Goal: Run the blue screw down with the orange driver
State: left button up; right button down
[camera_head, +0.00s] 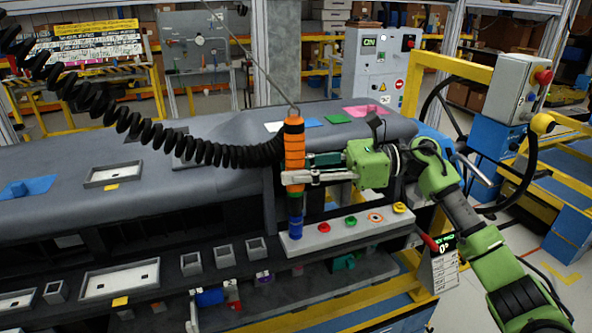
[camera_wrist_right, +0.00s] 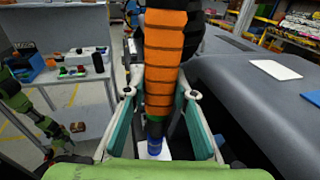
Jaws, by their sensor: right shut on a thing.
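The orange driver (camera_head: 294,145) hangs upright from a cable with a black coiled hose. Its orange, black-ringed body also shows in the right wrist view (camera_wrist_right: 165,60). My right gripper (camera_head: 302,178) is shut on the driver's lower body, its fingers on both sides. Below the fingers are a green band and a blue lower end (camera_head: 296,226); blue also shows in the wrist view (camera_wrist_right: 155,146). This end meets the left part of a pale strip (camera_head: 325,238). I cannot tell the blue screw apart from the driver's blue end. My left gripper is not seen.
Along the strip, right of the driver, sit a red piece (camera_head: 324,227), a green one (camera_head: 350,220), an orange-ringed spot (camera_head: 375,217) and a yellow piece (camera_head: 399,207). The grey dashboard (camera_head: 225,130) lies behind. A small display stand (camera_head: 440,262) is at right.

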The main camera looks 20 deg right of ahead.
jog(key=shift+f+b, duration=0.6)
jog(key=shift+b, duration=0.05)
dwell(1.1)
jog(key=shift+f+b, duration=0.35)
jog(key=shift+b, duration=1.8)
dwell(2.7)
jog(key=shift+f+b, duration=0.25)
jog(key=shift+b, duration=0.25)
dwell(0.9)
